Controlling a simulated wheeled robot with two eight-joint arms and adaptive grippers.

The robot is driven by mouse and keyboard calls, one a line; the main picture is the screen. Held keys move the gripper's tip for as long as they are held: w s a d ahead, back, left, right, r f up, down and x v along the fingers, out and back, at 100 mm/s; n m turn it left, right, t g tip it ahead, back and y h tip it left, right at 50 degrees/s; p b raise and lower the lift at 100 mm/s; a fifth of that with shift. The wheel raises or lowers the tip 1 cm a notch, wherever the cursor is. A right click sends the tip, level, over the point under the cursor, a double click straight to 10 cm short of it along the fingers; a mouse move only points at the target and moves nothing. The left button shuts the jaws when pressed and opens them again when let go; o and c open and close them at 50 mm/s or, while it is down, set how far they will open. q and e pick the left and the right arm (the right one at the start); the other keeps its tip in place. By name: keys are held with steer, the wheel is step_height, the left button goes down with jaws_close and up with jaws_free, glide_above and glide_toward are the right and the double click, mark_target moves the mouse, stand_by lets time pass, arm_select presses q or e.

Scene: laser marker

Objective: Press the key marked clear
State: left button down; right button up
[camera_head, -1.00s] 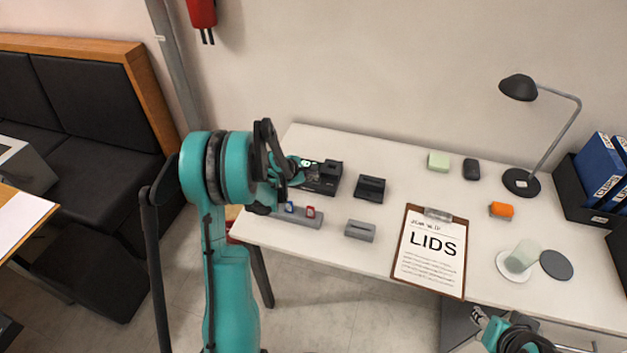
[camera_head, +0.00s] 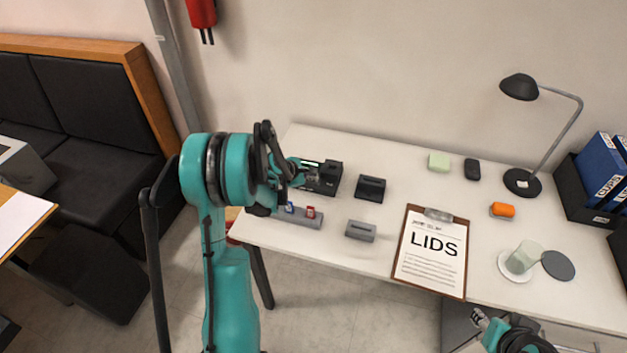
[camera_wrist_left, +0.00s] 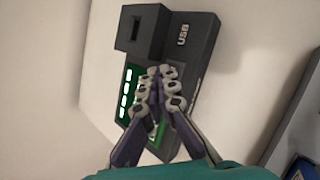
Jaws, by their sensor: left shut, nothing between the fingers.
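The laser marker (camera_head: 325,178) is a dark box at the back left of the white desk, partly hidden behind my left arm in the head view. In the left wrist view the dark device (camera_wrist_left: 190,60) shows a white "USB" label, a raised block and a green panel with light marks (camera_wrist_left: 128,92). My left gripper (camera_wrist_left: 162,75) is shut and empty, its fingertips over the device beside the green panel. I cannot tell whether they touch it. The fingers hide part of the device, and no key marked clear can be read. My right gripper (camera_head: 478,318) is at the front edge, its fingers unclear.
A grey holder with blue and red pieces (camera_head: 300,219) lies in front of the device. Two dark boxes (camera_head: 370,187) (camera_head: 361,231), a clipboard reading "LIDS" (camera_head: 431,262), an orange item (camera_head: 502,209), a lidless cup (camera_head: 523,257) and a lamp (camera_head: 522,182) stand to the right.

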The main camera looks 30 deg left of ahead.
arm_select(q)
steer(key=shift+r, duration=0.1)
steer(key=shift+r+p, duration=0.5)
steer(key=shift+r, duration=0.25)
steer(key=shift+r+p, duration=1.7)
steer(key=shift+r, duration=0.85)
steer(key=shift+f, duration=0.1)
